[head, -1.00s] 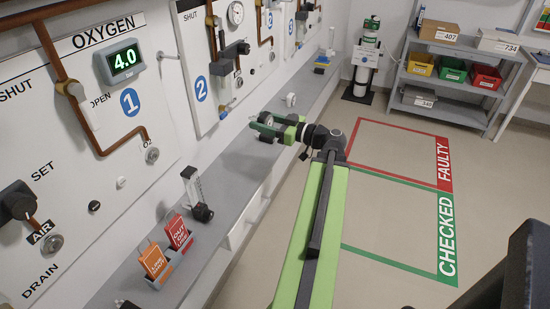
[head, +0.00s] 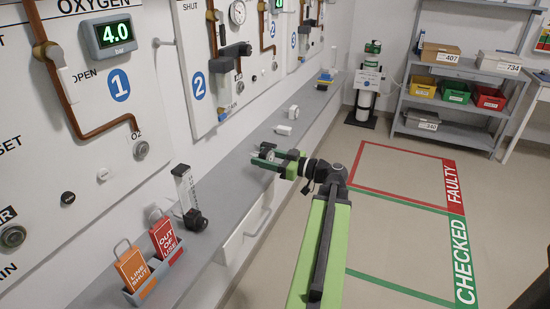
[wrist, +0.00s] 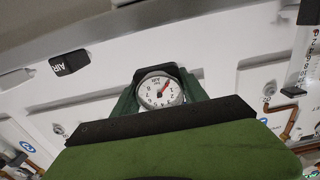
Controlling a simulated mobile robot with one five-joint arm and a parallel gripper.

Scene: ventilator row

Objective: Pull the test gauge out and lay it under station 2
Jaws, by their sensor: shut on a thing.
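My gripper (head: 267,156) is shut on the test gauge and holds it by the edge of the grey ledge, below the wall panels. In the wrist view the gauge (wrist: 160,91) has a round white dial with a red needle, a dark rim and the upside-down letters AIR. It sits between the green jaws. In the head view the gauge is small and partly covered by the jaws. The ledge (head: 236,166) runs beneath the stations.
Two small white items, one round (head: 293,112) and one flat (head: 283,129), lie on the ledge beyond my gripper. A flowmeter (head: 187,195) and a tag holder (head: 152,278) stand nearer, under station 1 (head: 120,84). Bare ledge lies between flowmeter and gripper.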

